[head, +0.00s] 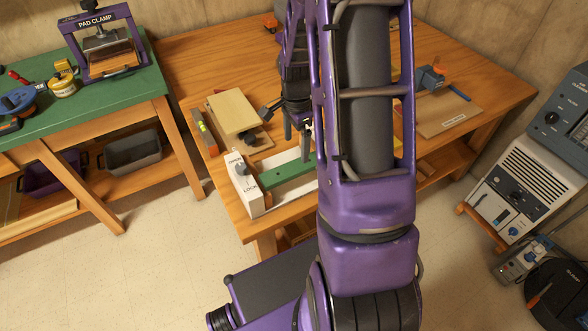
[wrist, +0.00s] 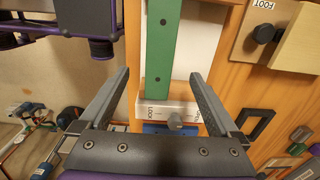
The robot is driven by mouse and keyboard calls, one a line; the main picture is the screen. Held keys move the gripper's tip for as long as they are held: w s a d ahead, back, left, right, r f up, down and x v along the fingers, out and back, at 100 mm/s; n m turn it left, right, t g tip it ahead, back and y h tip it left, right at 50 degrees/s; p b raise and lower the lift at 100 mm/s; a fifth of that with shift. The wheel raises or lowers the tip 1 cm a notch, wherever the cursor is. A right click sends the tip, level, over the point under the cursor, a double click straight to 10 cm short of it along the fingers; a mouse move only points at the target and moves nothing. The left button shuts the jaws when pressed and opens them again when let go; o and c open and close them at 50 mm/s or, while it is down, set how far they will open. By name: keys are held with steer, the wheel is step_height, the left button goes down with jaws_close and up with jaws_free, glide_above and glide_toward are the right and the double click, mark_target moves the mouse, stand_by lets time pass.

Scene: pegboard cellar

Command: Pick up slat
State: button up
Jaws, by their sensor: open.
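The slat (head: 288,172) is a flat green bar with dark holes. It lies on a pale strip on the wooden workbench (head: 185,70), with its near end by a white block (head: 243,184) that has a grey knob and lettering. In the wrist view the slat (wrist: 162,45) runs from the top edge down to the white block (wrist: 165,108). My gripper (wrist: 159,75) is open and empty, its fingers showing on either side of the slat; their height above it is unclear. In the head view my arm hides the slat's far end and much of my gripper (head: 305,146).
A pale wooden board (head: 232,110) and an orange level (head: 203,130) lie left of the slat. A blue vise (head: 430,77) stands at the right. A green-topped bench (head: 95,103) with a purple pad clamp (head: 104,45) is at left.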

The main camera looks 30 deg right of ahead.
mark_target(294, 167)
step_height(294, 167, down, 3)
steer(key=f, duration=0.4)
steer(key=shift+a, duration=0.35)
steer(key=shift+f, duration=0.6)
steer(key=c, duration=1.5)
